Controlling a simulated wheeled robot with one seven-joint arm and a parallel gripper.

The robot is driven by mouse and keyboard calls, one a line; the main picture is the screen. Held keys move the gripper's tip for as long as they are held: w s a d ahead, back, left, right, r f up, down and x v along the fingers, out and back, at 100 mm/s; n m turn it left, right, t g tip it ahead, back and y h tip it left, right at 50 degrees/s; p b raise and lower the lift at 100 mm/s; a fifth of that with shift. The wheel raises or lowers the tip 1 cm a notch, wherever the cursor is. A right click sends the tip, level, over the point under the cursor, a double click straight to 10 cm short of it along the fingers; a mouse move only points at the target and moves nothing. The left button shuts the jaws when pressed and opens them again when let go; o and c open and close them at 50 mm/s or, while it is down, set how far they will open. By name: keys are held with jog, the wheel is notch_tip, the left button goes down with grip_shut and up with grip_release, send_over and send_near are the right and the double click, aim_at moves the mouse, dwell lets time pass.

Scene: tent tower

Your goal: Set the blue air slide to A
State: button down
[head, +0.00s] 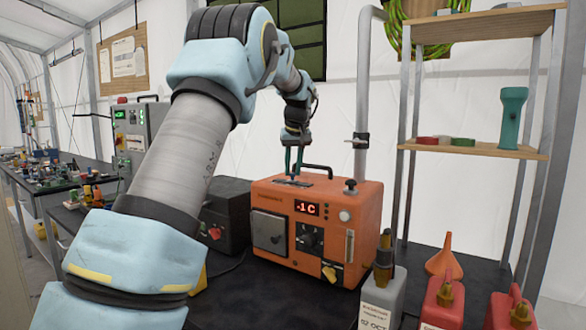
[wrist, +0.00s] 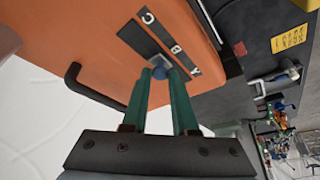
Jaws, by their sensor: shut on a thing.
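The orange machine (head: 360,200) stands on the dark table. In the wrist view its top (wrist: 85,45) carries a dark slot strip with the letters C, B and A beside it. The blue air slide's knob (wrist: 160,73) sits on a grey plate, toward the B and A end of the strip; its exact letter is unclear. My gripper (wrist: 161,76) is shut on the blue knob, with its green fingers at either side. In the head view my gripper (head: 293,178) reaches down to the machine's top; the knob is too small to make out there.
A black carry handle (wrist: 75,80) rises from the top near my fingers. A red display (head: 307,208) on the front reads about "-1 C". Fuel cans (head: 382,300) and an orange funnel (head: 444,258) stand at the right. A dark box (head: 228,215) stands left of the machine.

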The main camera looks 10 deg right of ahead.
aim_at(279, 179)
jog(key=shift+w+a, duration=0.1)
dwell(0.7)
jog(key=shift+w+a+p, duration=1.05)
jog(key=shift+w+a, duration=0.55)
jog(key=shift+w, duration=0.1)
jog(key=c, duration=0.7)
grip_release()
jog(key=b+v, duration=0.2)
jog(key=v, duration=0.8)
jog(key=shift+r, duration=0.4)
jog(key=shift+s+a, duration=0.1)
jog(key=shift+a, duration=0.05)
